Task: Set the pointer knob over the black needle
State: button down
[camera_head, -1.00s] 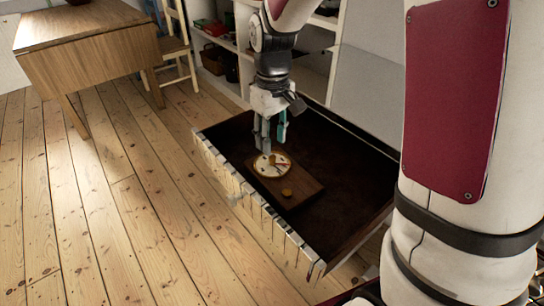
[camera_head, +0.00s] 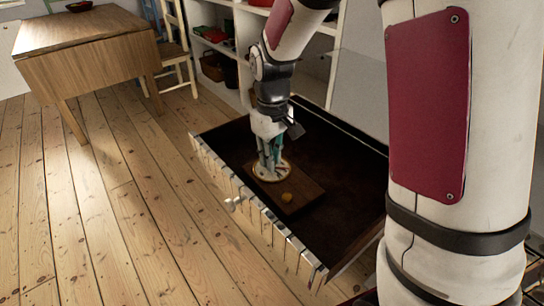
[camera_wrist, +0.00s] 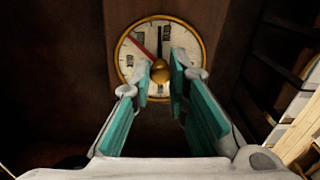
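The round dial (camera_wrist: 132,62) has a pale face and a gold rim. It is set on a brown board (camera_head: 303,190) inside a dark open drawer, and also shows in the head view (camera_head: 258,173). A red needle (camera_wrist: 144,47) points to the upper left. A thin dark needle (camera_wrist: 159,42) seems to point straight up. A gold knob (camera_wrist: 160,72) shows at the dial's middle; its pointing direction is unclear. My gripper (camera_wrist: 161,76) is over the dial, with one teal fingertip on each side of the knob. I cannot tell whether they press on it. My gripper (camera_head: 270,168) hides part of the dial.
A small orange-gold round piece (camera_head: 286,197) is on the board beside the dial. The drawer's rim (camera_head: 262,205) surrounds the board, and its dark floor (camera_head: 340,165) is bare to the right. A wooden table (camera_head: 85,45) stands far left.

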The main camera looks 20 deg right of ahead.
jog(key=shift+m, duration=0.3)
jog(key=m+p, duration=0.3)
jog(key=m, duration=0.1)
jog(key=shift+r, duration=0.1)
jog(key=shift+m+p, duration=0.95)
jog(key=shift+m, duration=1.05)
jog(key=c, duration=1.5)
grip_release()
jog(key=shift+c, duration=0.2)
